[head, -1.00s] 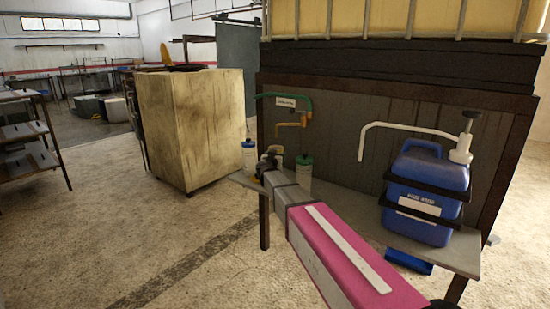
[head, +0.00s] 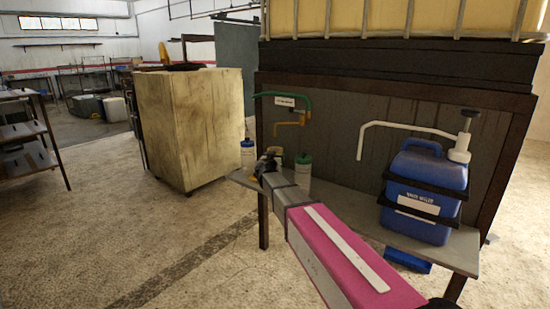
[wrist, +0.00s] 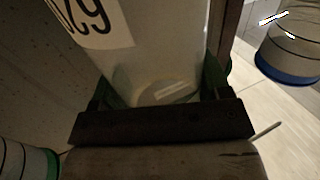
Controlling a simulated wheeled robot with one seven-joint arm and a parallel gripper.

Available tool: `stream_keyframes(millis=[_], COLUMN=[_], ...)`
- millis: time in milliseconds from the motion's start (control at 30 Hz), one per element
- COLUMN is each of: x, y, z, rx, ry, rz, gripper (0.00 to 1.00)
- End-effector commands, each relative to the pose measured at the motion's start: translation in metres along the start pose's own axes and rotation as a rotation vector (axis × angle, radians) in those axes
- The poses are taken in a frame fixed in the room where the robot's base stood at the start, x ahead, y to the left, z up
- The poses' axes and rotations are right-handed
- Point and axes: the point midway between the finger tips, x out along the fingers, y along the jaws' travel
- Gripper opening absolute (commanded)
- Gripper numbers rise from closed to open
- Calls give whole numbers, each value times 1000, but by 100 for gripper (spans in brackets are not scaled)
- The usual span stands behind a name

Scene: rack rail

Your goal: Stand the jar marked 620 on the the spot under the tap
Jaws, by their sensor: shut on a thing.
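In the wrist view my gripper (wrist: 160,122) is shut on a pale translucent jar (wrist: 165,50). Its white label (wrist: 88,22) shows 620 upside down, partly cut off at the picture edge. In the head view my gripper (head: 268,163) is over the left part of the grey shelf (head: 462,250), and the held jar is mostly hidden there. The brass tap (head: 291,122) on a green pipe hangs above and just right of my gripper. The spot under the tap is hidden by my arm and gripper.
A green-lidded jar (head: 304,166) stands close right of my gripper; a blue-lidded jar (head: 248,150) is close left. Both also show in the wrist view. A blue jug (head: 425,190) with a white spout fills the shelf's right. A wooden cabinet (head: 190,130) stands left; the floor before it is clear.

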Motion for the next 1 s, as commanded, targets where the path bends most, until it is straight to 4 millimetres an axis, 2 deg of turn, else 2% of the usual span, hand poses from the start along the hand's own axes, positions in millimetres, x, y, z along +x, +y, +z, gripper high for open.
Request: stream_keyframes(millis=[33,100,133,367,567,767,1000], x=[0,0,0,0,-12,-42,-88], y=[0,0,0,0,1,2,2], z=[0,0,0,0,0,0,0], rx=[0,0,0,0,0,0,0], ry=[0,0,0,0,0,0,0], rz=[0,0,0,0,-1,-1,-1], gripper=[74,96,100,100,100,100,100])
